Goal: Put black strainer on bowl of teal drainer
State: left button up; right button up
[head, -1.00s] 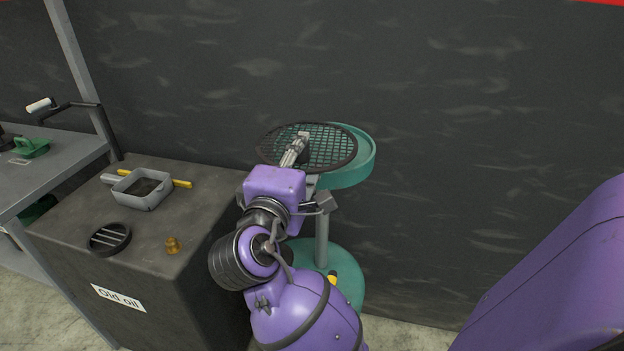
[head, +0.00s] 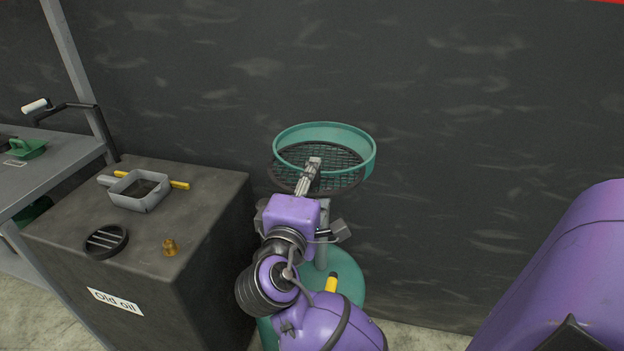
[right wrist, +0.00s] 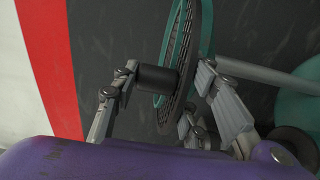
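The black strainer (head: 340,182), a round mesh disc with a dark rim, overlaps the front and inside of the teal drainer's bowl (head: 367,150). The bowl's back and right rim show; much of its front is hidden by the strainer. I cannot tell whether the strainer touches the bowl. My right gripper (head: 314,162) reaches over the strainer. In the right wrist view the strainer (right wrist: 178,85) is edge-on, with a black cylinder (right wrist: 155,78) beside it, between the fingers of my right gripper (right wrist: 165,85). The teal bowl shows behind it. My left gripper is not in view.
A dark "Old oil" bin (head: 205,205) stands at the left, with a grey square pan (head: 140,203), a black slotted cap (head: 106,240) and a brass plug (head: 170,247) on top. A grey shelf (head: 60,160) stands further left. A dark wall (head: 480,130) is close behind the drainer.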

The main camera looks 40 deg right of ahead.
jog(key=o, duration=0.3)
jog(key=shift+r, duration=0.1)
